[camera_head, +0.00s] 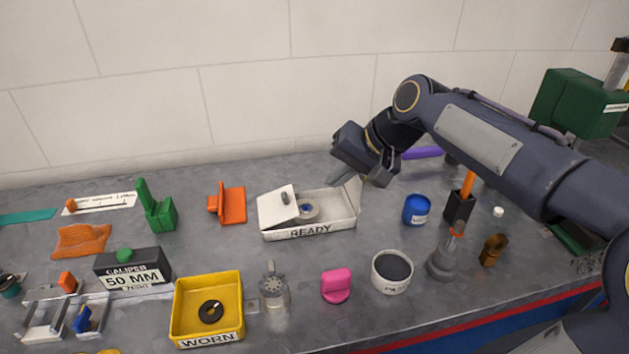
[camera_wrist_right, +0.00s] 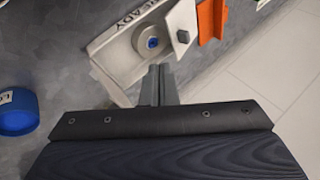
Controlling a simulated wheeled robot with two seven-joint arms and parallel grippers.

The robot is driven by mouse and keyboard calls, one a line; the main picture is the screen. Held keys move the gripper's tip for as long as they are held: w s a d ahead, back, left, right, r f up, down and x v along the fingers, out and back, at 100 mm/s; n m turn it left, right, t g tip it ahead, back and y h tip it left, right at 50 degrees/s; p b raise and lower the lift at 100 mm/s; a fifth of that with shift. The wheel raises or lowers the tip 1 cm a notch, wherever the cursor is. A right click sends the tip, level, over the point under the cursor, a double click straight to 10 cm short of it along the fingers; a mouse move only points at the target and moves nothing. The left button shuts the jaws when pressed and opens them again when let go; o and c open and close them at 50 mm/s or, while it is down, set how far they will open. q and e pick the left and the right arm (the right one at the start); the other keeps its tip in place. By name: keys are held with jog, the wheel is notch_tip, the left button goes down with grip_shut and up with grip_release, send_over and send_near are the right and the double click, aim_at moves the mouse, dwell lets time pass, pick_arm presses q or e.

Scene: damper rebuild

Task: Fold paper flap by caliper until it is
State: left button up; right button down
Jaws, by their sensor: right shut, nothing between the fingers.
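The caliper (camera_head: 133,272), a dark block with a green knob and a "50 MM" label, stands at the left of the bench in the head view. A white strip with writing (camera_head: 108,201), which looks like the paper, lies behind it with an orange piece at its left end. I cannot tell how its flap is folded. My right gripper (camera_head: 347,182) is shut and empty, far right of both, above the right end of the READY tray. The wrist view shows its closed fingers (camera_wrist_right: 158,86) beside that tray. My left gripper is not in view.
The white READY tray (camera_head: 340,229) has a tilted lid (camera_head: 277,211) and a round part in it. A yellow WORN tray (camera_head: 236,318), green stand (camera_head: 160,214), orange bracket (camera_head: 232,206), pink piece (camera_head: 336,286), grey cup (camera_head: 392,285) and blue container (camera_head: 416,210) stand around.

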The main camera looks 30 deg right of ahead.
notch_tip(320, 180, up, 7)
jog(key=n+g+h+p, duration=0.4)
jog(key=g+h+p, duration=0.35)
jog(key=p, duration=0.95)
send_over(288, 190)
jog(key=w+a, duration=0.1)
jog(key=a, duration=0.3)
jog(key=shift+t, duration=0.25)
jog(key=p+x, duration=0.1)
jog(key=x, duration=1.2)
jog(key=shift+w+d+f+p, duration=0.1)
jog(key=shift+f+p, duration=0.3)
